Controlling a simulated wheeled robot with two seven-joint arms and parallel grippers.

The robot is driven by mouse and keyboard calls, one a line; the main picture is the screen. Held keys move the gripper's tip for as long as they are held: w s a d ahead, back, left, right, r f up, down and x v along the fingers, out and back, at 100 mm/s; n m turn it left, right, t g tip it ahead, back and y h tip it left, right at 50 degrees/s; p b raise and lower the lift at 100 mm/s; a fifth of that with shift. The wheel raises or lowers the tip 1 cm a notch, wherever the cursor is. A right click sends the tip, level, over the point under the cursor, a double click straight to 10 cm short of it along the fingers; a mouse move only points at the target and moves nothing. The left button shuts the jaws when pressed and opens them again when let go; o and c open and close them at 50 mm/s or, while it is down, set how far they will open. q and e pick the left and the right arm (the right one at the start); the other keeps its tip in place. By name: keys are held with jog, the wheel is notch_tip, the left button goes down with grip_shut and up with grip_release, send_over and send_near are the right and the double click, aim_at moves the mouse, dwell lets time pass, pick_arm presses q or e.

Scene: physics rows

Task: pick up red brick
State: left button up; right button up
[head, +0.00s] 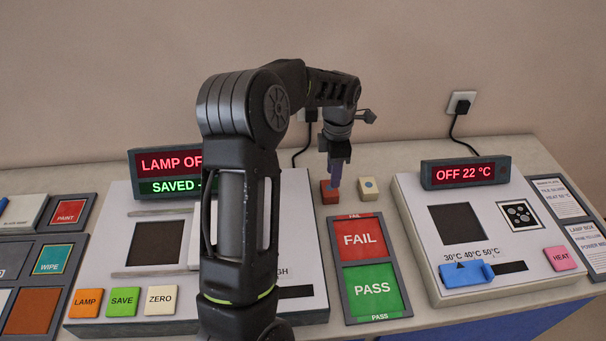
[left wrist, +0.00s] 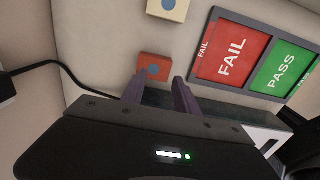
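The red brick (head: 326,196) stands on the table behind the FAIL/PASS panel. In the left wrist view the red brick (left wrist: 150,61) shows a blue dot on its top, just beyond my fingertips. My left gripper (head: 337,182) points down right over the brick and partly covers it in the head view. In the left wrist view my left gripper (left wrist: 159,84) has its two purple fingers apart, with nothing held between them. I cannot tell whether the fingertips touch the brick. My right gripper is in neither view.
A cream brick (head: 369,189) with a blue dot stands just right of the red one. The FAIL/PASS panel (head: 347,259) lies in front. A heater device (head: 420,210) is at right, a lamp device (head: 97,235) at left. Black cables (head: 302,150) run behind.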

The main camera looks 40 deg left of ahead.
aim_at(329, 192)
pick_arm(q)
jog(key=shift+a+r, duration=0.1)
jog(key=shift+a, duration=0.35)
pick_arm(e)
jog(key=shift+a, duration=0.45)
pick_arm(q)
jog(key=shift+d, duration=0.1)
jog(key=o, duration=0.8)
notch_tip(329, 192, down, 2)
jog(key=shift+f+p, duration=0.15)
jog(key=shift+p, duration=0.15)
jog(key=shift+o, duration=1.2)
jog(key=shift+f, duration=0.35)
jog(key=f+p, duration=0.1)
jog(key=f, duration=0.1)
jog(key=f+p, duration=0.1)
jog(key=f, duration=0.1)
jog(key=shift+w+a+f, duration=0.15)
jog(key=shift+a+f, duration=0.05)
jog(key=shift+f, duration=0.2)
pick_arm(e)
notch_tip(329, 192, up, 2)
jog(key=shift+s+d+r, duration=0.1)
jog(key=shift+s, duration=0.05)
